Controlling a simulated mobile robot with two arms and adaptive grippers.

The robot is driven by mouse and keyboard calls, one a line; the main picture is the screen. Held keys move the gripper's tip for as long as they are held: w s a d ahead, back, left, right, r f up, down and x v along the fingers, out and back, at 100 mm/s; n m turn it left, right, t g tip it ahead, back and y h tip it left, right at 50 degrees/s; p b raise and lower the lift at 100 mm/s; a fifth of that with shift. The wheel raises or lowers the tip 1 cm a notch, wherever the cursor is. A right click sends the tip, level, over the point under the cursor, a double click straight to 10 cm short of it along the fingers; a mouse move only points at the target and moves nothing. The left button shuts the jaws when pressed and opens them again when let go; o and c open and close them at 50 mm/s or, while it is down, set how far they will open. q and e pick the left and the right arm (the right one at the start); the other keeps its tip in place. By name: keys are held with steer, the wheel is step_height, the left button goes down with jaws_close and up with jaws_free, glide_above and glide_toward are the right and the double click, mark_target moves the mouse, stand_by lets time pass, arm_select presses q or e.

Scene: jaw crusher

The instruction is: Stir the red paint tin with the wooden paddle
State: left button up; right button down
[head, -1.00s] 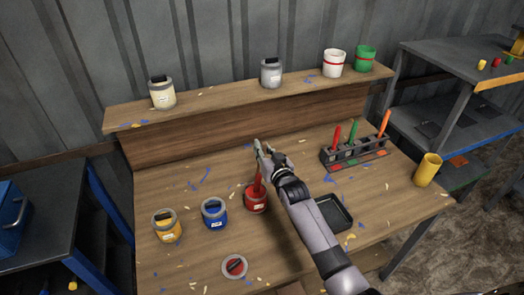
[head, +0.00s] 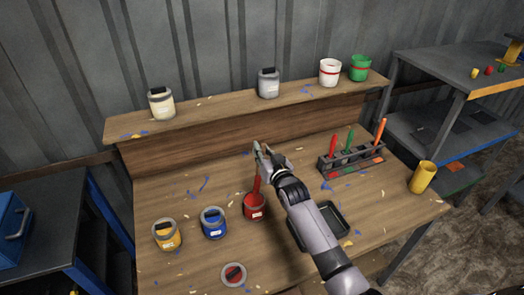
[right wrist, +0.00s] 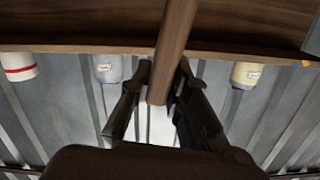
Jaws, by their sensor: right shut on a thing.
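The red paint tin (head: 255,210) stands open on the workbench. The paddle (head: 257,185) rises from it nearly upright, its lower end hidden inside the tin; its visible shaft looks red in the head view. My right gripper (head: 261,149) is above the tin, shut on the paddle's upper part. In the right wrist view, the brown wooden handle (right wrist: 176,45) runs between the fingers of my right gripper (right wrist: 165,78). A round lid with a red middle (head: 233,274) lies flat in front of the tin. My left gripper is out of view.
A blue tin (head: 213,223) and a yellow tin (head: 166,235) stand left of the red one. A black tray (head: 338,222) is partly behind my arm. A rack (head: 351,162) with coloured handles and a yellow cup (head: 422,178) are at right. Several pots line the shelf (head: 215,105).

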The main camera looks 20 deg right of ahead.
mark_target(262, 144)
steer(key=shift+r+p, duration=1.35)
steer(key=shift+r, duration=0.2)
step_height(262, 144, up, 2)
steer(key=shift+p, duration=0.65)
steer(key=shift+f, duration=0.1)
